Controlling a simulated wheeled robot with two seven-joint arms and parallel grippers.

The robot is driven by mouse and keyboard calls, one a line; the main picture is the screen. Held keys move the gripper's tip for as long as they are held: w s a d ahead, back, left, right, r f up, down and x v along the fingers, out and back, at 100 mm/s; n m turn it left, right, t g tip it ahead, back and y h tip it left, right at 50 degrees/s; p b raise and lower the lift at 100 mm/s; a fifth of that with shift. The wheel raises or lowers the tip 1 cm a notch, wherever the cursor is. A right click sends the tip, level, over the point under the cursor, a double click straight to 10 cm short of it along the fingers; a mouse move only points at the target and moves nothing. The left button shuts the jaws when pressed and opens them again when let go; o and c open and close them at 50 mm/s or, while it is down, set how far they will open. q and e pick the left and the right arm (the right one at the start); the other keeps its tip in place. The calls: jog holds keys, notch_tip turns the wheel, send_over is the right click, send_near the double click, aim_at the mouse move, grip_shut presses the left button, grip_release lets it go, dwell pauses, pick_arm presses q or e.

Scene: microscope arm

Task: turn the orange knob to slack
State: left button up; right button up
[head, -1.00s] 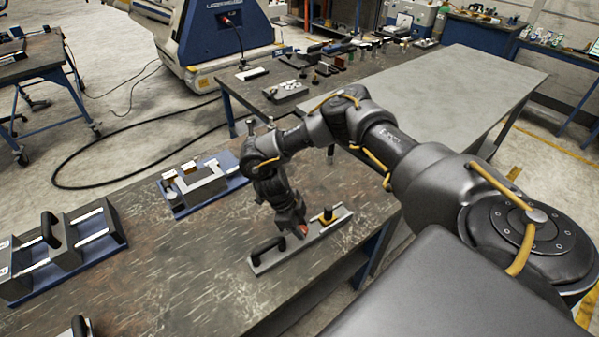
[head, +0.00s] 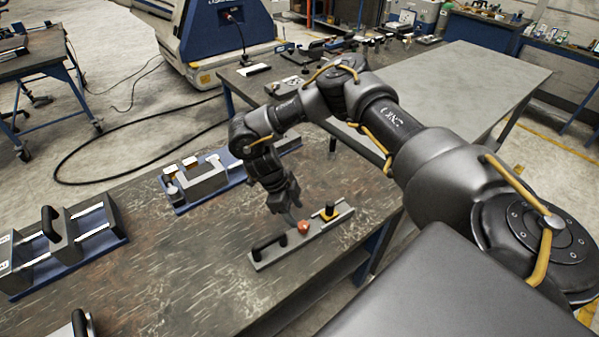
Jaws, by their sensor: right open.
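The orange knob (head: 303,227) stands on a narrow grey plate (head: 270,257) near the table's right edge. On the same plate are a black handle (head: 269,245) to its left and a yellow-and-black part (head: 328,211) to its right. My right gripper (head: 290,218) points down just behind and to the left of the orange knob, a little above it as far as I can tell. It is open with nothing in it, and the knob shows clear of the fingers. My left gripper is not in view.
A blue-based fixture with grey blocks (head: 207,182) lies behind to the left. A larger fixture with a black handle (head: 62,247) stands at the far left. The middle of the dark table (head: 170,260) is bare.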

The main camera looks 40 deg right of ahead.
jog(key=shift+b+v, duration=0.4)
jog(key=shift+v, duration=2.3)
